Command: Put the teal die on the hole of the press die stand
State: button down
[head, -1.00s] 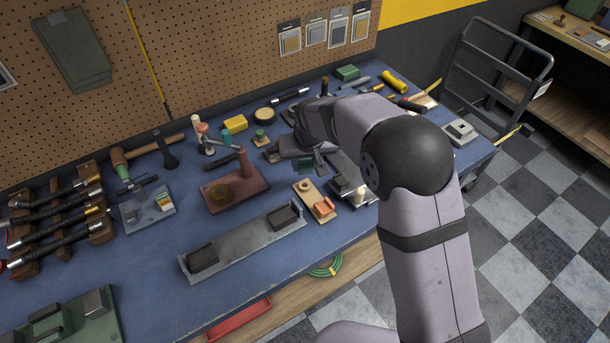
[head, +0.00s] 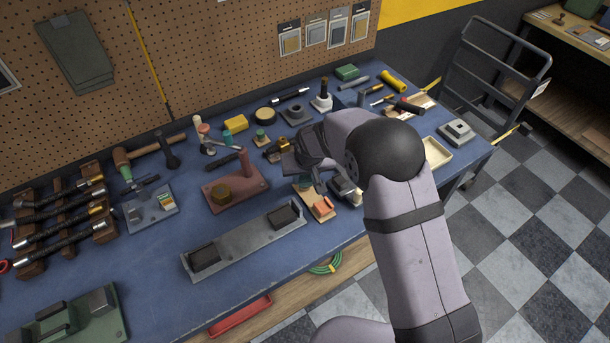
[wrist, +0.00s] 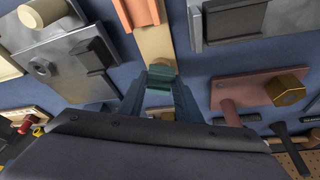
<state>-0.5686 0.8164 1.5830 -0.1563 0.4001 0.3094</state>
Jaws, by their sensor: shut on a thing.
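The teal die (wrist: 161,80) is between the fingertips of my gripper (wrist: 160,88) in the wrist view. My gripper is shut on it. In the head view my gripper (head: 320,183) is over the tan board (head: 301,190) with an orange block (head: 322,206); the die cannot be made out there. This tan board, likely the press die stand, also shows in the wrist view (wrist: 154,42), beyond the die, with its orange block (wrist: 138,12). No hole shows on it; my gripper and the die cover part of it. I cannot tell whether the die touches the board.
A red-brown plate (head: 236,194) with a post and a brass hex nut stands left of the board. A long grey tray (head: 225,251) lies in front. A grey metal fixture (wrist: 72,68) is close on the other side in the wrist view.

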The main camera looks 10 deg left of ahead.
jog(key=shift+f+b, duration=0.4)
jog(key=shift+f, duration=0.05)
jog(key=shift+f, duration=0.2)
jog(key=c, duration=1.3)
grip_release()
jog(key=shift+r, duration=0.15)
jog(key=shift+r+p, duration=0.5)
jog(key=shift+r, duration=0.1)
jog(key=b+v, duration=0.3)
jog(key=v, duration=0.9)
jog(key=shift+d+f, duration=0.1)
